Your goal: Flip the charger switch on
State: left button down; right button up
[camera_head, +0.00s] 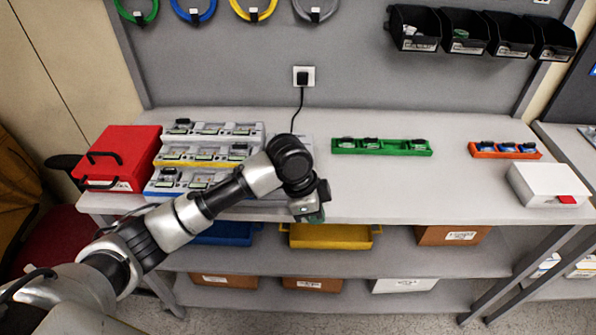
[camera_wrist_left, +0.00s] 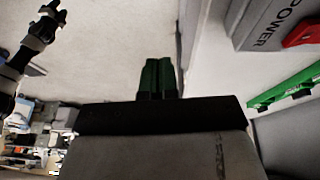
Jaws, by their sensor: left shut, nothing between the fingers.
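The charger is a grey box (camera_wrist_left: 262,22) marked POWER at the upper right of the left wrist view. Its red switch (camera_wrist_left: 302,32) sits beside the lettering, near the right edge; I cannot tell its position. In the head view my left arm hides most of the charger and the switch. My left gripper (camera_head: 314,215) points down near the table's front edge in the head view. Its dark green fingers (camera_wrist_left: 158,78) are together and empty in the left wrist view, to the left of the switch and apart from it.
A black cable runs from the wall socket (camera_head: 303,76) down behind my arm. A tiered rack (camera_head: 212,140) and red case (camera_head: 118,158) stand left. A green tray (camera_head: 382,147), orange tray (camera_head: 505,151) and white box (camera_head: 546,183) are right. Table between is clear.

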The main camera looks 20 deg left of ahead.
pick_arm(q)
jog(key=w+a+r, duration=0.5)
jog(key=r, duration=0.2)
jog(key=w+a+r, duration=0.4)
jog(key=a+r, duration=0.1)
jog(key=r, duration=0.2)
jog(key=shift+w+r, duration=0.35)
jog(key=shift+w, duration=0.05)
jog(key=p+x, duration=0.1)
jog(key=x, duration=0.3)
jog(key=p+x, duration=0.1)
jog(key=x, duration=0.3)
jog(key=a+p+x, duration=0.1)
jog(key=x, duration=0.3)
jog(key=shift+s+f, duration=0.3)
jog(key=shift+f, duration=0.05)
jog(key=shift+s+f, duration=0.1)
jog(key=shift+f, duration=0.7)
jog(key=shift+d, duration=0.1)
